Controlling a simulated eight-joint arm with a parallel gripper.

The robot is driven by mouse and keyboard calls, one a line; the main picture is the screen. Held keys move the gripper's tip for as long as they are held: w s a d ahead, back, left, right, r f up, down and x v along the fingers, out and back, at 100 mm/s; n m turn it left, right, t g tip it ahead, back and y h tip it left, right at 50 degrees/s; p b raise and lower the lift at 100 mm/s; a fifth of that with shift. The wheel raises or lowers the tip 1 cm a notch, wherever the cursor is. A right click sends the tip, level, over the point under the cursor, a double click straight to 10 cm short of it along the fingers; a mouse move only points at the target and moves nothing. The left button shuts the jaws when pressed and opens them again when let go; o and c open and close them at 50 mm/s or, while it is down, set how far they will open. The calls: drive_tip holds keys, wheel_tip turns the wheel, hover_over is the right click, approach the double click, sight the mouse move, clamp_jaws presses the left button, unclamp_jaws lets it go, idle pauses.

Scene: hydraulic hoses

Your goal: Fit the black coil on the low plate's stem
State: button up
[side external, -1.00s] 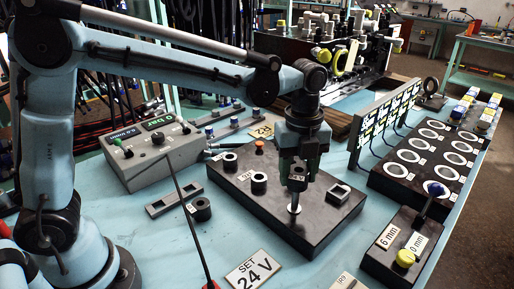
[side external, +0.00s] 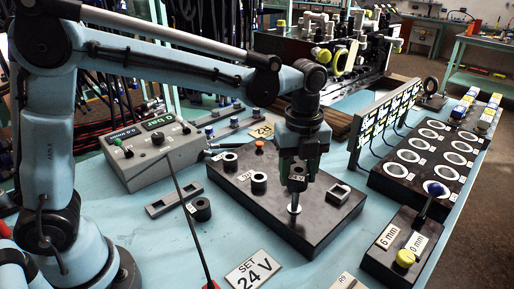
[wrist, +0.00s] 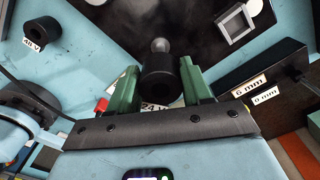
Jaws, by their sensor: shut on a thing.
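My gripper (side external: 297,176) is shut on a black coil (side external: 297,186) and holds it upright over the front part of the low black plate (side external: 283,231). In the wrist view the coil (wrist: 160,80) sits between the green fingers of my gripper (wrist: 157,92). A silver stem (side external: 294,209) shows just below the coil in the side view. A rounded metal tip (wrist: 160,45) shows beside the coil's far end in the wrist view. I cannot tell whether the coil is around the stem or only above it.
A loose coil marked 48 V (wrist: 40,28) lies left of the plate. A 24 V card (side external: 254,270) lies in front; a gauge block (side external: 400,246) stands right.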

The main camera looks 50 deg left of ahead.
sight(295, 194)
drive_tip(key=shift+f, duration=3.2)
drive_tip(key=o, duration=1.3)
wheel_tip(295, 194, up, 12)
